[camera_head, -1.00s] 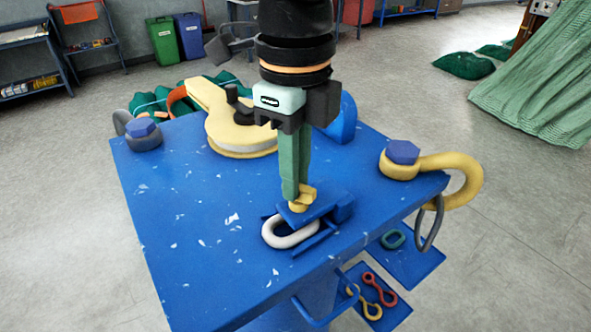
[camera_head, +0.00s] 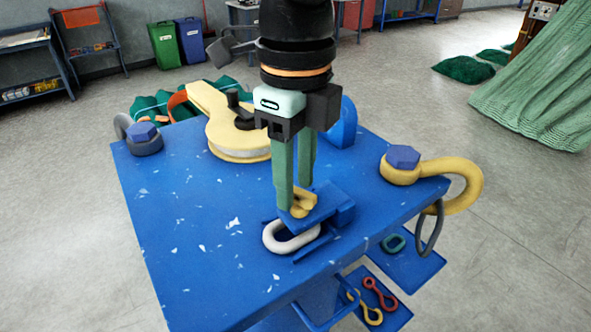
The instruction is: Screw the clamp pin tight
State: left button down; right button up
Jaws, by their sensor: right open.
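The yellow clamp pin (camera_head: 301,208) stands at the top of the blue clamp (camera_head: 335,206) on the blue table (camera_head: 190,240). A pale grey chain link (camera_head: 288,246) lies at the clamp, partly hidden under it. My right gripper (camera_head: 295,198) points straight down over the pin. Its two green fingers are open and lie on either side of the pin's yellow head. I cannot tell whether they touch it. My left gripper is out of view.
A yellow pulley block (camera_head: 222,118) lies behind the gripper. A yellow hook (camera_head: 460,170) under a blue bolt is at the right corner, and a grey shackle (camera_head: 143,143) at the far left corner. Lower trays hold red and yellow hooks (camera_head: 378,290). The table's left front is clear.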

aim_at(298, 189)
jog(key=shift+r, duration=0.1)
notch_tip(298, 189, up, 12)
jog(key=shift+r, duration=0.15)
dwell(0.3)
jog(key=shift+d, duration=0.15)
